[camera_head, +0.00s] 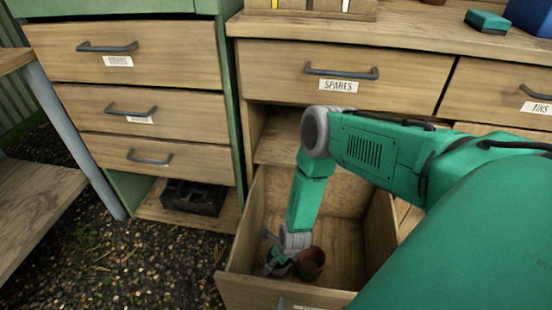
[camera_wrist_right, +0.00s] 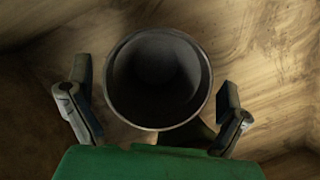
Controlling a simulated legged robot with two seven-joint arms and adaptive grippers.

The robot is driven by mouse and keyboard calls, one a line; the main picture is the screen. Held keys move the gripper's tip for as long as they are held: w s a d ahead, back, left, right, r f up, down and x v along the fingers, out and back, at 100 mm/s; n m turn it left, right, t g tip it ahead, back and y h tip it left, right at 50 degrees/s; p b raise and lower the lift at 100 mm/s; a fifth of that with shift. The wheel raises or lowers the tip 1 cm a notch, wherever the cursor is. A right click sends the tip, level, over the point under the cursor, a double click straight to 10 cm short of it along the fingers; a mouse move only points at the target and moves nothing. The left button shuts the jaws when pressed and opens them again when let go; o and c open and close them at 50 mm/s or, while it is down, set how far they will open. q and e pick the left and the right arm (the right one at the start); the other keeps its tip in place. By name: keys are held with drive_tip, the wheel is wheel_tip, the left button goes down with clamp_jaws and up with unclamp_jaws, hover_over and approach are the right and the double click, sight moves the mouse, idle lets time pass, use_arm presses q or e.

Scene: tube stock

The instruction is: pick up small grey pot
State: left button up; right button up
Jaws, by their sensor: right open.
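The small grey pot (camera_wrist_right: 157,80) fills the middle of the right wrist view, its round mouth facing the camera. My right gripper (camera_wrist_right: 154,112) is open, with one finger to the left of the pot and one to the right. Gaps show between the fingers and the pot's rim. In the head view my right gripper (camera_head: 278,264) is down inside the open lower drawer, and the grey pot is mostly hidden there by it. My left gripper is in neither view.
A brown pot (camera_head: 311,262) stands in the drawer (camera_head: 345,240) just right of my gripper. The drawer walls rise around both. The SPARES drawer (camera_head: 340,75) above is shut. A black tray (camera_head: 193,197) sits on the low shelf at left.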

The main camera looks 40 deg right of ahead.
drive_tip(key=shift+f, duration=0.1)
drive_tip(key=shift+a, duration=0.1)
drive_tip(key=shift+c, duration=0.4)
drive_tip(key=shift+a+r, duration=0.15)
drive_tip(key=shift+r, duration=0.1)
drive_tip(key=c, duration=1.1)
